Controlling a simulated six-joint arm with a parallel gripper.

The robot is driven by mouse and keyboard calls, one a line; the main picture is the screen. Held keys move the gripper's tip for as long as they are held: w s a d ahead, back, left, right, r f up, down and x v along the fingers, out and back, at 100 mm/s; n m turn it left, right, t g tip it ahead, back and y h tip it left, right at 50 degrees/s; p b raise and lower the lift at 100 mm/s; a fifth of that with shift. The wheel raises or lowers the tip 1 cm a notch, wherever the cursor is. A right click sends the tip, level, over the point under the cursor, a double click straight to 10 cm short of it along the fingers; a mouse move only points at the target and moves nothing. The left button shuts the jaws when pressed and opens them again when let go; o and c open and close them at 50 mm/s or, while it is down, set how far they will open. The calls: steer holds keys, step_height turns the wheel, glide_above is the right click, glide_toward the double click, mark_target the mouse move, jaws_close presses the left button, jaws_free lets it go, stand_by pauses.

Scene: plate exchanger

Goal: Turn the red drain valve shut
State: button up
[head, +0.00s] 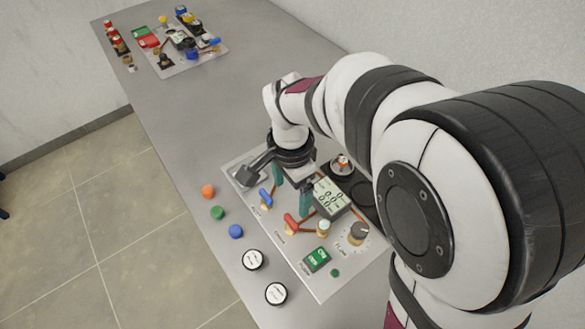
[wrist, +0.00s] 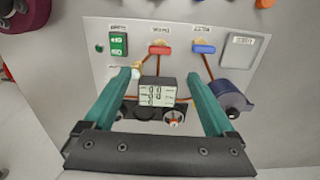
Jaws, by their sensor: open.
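The red valve handle (head: 291,222) sits on the pale panel (head: 325,287) at the front of the bench, among copper-coloured pipes. In the wrist view the red handle (wrist: 159,50) lies crosswise near the panel's upper edge, beyond my fingertips. My gripper (head: 292,193) is above the panel, its two teal fingers apart with nothing between them. In the wrist view my gripper (wrist: 161,74) spans the area of the display box (wrist: 158,92), with the red handle ahead between the fingers' lines. The fingers appear clear of the red handle. The small label beside it is unreadable.
A blue valve handle (head: 266,197) is beside the red one. A green switch (head: 316,260) and a dark knob (head: 360,232) are also on the panel. Orange, green and blue caps and two white-faced discs (head: 253,260) lie along the bench edge. Another panel (head: 190,60) stands far back.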

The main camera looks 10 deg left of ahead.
step_height(320, 180, up, 4)
steer(key=shift+r, duration=0.15)
stand_by(0.3)
steer(key=s+d+n+y, duration=0.1)
steer(key=s+d, duration=0.5)
steer(key=s, duration=0.2)
steer(key=s+d+r+n, duration=0.1)
steer(key=s+d+n, duration=0.1)
steer(key=s+d, duration=0.4)
steer(key=s, duration=0.3)
steer(key=shift+r+n+y, duration=0.3)
steer(key=shift+y, duration=0.1)
stand_by(0.4)
